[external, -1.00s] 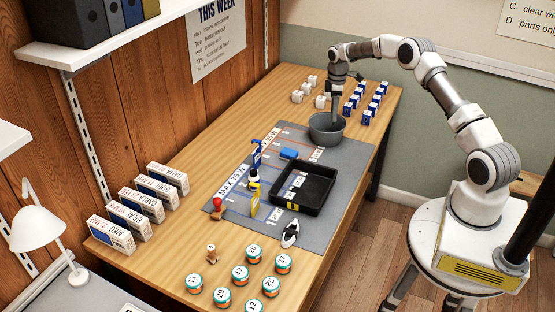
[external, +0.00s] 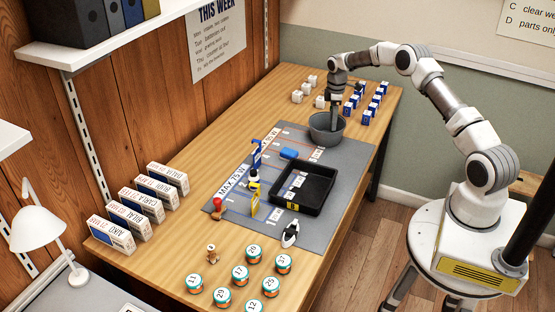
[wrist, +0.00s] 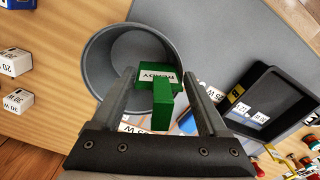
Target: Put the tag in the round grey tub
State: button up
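The tag is a green piece with a plate marked READY (wrist: 155,73) and a narrow upright part. In the wrist view it shows against the round grey tub (wrist: 107,48), between the fingers of my gripper (wrist: 160,82). Gaps show between the narrow part and both fingers, so my gripper looks open around it. I cannot tell whether the plate rests on the tub floor. In the external view my gripper (external: 334,108) points down into the mouth of the tub (external: 326,136). The tag is hidden there.
Small white boxes (external: 313,81) and blue-and-white boxes (external: 368,104) stand behind the tub. Several numbered round tins (external: 240,273) stand at the front.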

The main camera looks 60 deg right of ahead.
jog(key=shift+o, duration=1.1)
jog(key=shift+r, duration=0.1)
notch_tip(320, 180, up, 13)
jog(key=shift+r+p, duration=0.1)
jog(key=shift+p, duration=0.25)
